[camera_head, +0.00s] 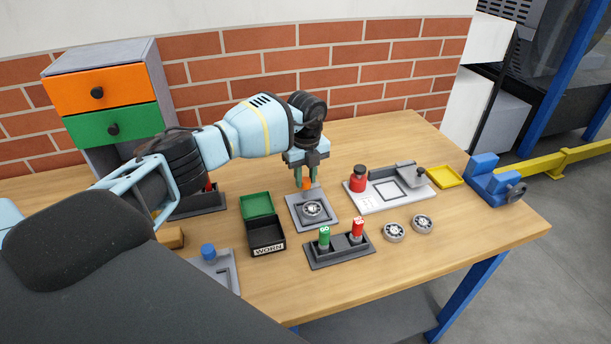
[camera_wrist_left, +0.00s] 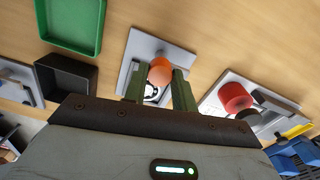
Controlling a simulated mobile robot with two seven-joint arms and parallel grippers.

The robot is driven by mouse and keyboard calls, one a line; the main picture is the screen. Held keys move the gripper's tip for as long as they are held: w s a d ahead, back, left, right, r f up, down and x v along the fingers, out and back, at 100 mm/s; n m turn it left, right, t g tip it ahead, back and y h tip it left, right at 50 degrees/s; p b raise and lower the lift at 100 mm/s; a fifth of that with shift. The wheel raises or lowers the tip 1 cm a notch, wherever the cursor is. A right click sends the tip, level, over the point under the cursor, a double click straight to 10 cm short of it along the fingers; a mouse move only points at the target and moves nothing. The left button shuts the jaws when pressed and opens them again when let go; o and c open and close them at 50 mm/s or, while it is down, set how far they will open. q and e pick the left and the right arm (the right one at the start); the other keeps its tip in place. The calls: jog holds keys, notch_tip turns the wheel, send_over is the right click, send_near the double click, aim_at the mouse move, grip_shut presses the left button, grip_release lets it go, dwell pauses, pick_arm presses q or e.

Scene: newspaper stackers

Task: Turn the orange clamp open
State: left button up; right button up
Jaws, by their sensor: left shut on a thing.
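The orange clamp (camera_head: 306,185) stands at the back edge of a grey square plate (camera_head: 330,222) that carries a round metal bearing (camera_head: 312,209). My left gripper (camera_head: 305,178) reaches down over the clamp from behind, its green fingers shut on it. In the left wrist view the orange clamp (camera_wrist_left: 160,71) sits between the tips of my left gripper (camera_wrist_left: 160,88). The bearing is partly hidden there behind the clamp and fingers. My right gripper is not in view.
In front stands a holder (camera_head: 326,258) with green and red cylinders. A grey fixture (camera_head: 372,201) with a red knob is to the right. Two bearings (camera_head: 408,228) lie on the table.

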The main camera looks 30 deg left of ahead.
aim_at(306, 179)
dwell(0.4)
pick_arm(q)
jog(key=o, duration=1)
jog(key=shift+r, duration=0.15)
notch_tip(306, 179, up, 8)
jog(key=shift+f, duration=0.2)
